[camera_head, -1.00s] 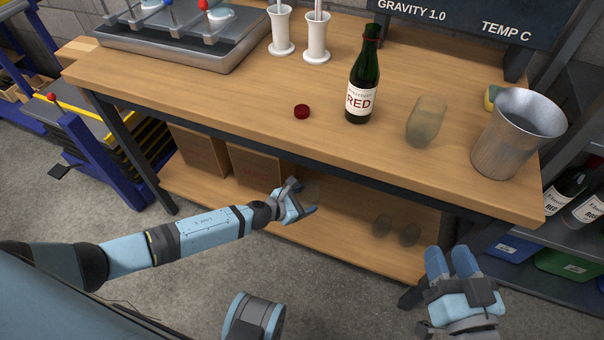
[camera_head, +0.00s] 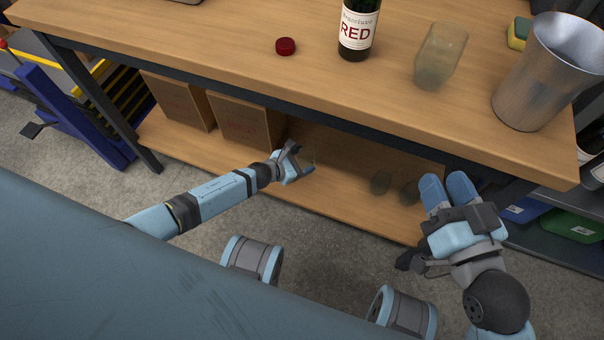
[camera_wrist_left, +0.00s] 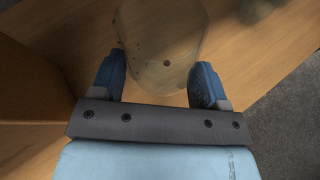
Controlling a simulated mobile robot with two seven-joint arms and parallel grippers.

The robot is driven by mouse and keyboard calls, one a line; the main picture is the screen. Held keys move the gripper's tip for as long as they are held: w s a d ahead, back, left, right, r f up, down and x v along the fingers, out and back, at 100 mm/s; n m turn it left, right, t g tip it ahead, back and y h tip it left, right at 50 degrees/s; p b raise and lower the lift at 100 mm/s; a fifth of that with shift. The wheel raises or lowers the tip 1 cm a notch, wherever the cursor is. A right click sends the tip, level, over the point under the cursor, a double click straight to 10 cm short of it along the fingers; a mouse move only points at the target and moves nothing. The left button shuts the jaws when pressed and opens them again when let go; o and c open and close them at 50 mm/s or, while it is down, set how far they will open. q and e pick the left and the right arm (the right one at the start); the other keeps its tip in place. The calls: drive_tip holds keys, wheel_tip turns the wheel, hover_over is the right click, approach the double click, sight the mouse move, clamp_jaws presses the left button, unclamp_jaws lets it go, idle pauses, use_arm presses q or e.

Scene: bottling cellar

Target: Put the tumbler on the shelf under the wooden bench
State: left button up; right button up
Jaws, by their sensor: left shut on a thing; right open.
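My left gripper (camera_head: 297,165) reaches in over the front of the lower shelf (camera_head: 335,205) of the wooden bench (camera_head: 380,95). It is shut on a clear tumbler (camera_wrist_left: 163,35), which stands out between the blue fingers in the left wrist view. In the head view the held tumbler is mostly hidden by the gripper. Whether it touches the shelf board, I cannot tell. My right gripper (camera_head: 447,186) is open and empty, in front of the bench at the right.
Two cardboard boxes (camera_head: 245,122) stand on the shelf's left part. Two glasses (camera_head: 381,182) stand on its right part. On the bench top are a red cap (camera_head: 286,46), a wine bottle (camera_head: 357,30), another glass (camera_head: 441,57), a metal bucket (camera_head: 540,85) and a sponge (camera_head: 519,32).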

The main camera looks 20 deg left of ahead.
use_arm(q)
wheel_tip(320, 180, down, 2)
drive_tip(key=shift+f+b, duration=0.2)
drive_tip(key=shift+b, duration=0.2)
wheel_tip(320, 180, down, 4)
drive_tip(key=shift+r+b, duration=0.15)
drive_tip(key=shift+b, duration=0.9)
use_arm(e)
drive_tip(key=f, duration=0.1)
drive_tip(key=f+n, duration=0.1)
drive_tip(key=shift+w+d+f+g, duration=0.2)
drive_tip(key=shift+w+f+g, duration=0.1)
drive_tip(key=shift+w, duration=0.1)
drive_tip(key=shift+f, duration=0.1)
use_arm(q)
drive_tip(key=shift+f, duration=0.3)
drive_tip(key=o, duration=1)
use_arm(e)
drive_tip(key=shift+w+n, duration=0.15)
drive_tip(key=shift+n, duration=0.15)
use_arm(q)
drive_tip(key=shift+r, duration=0.1)
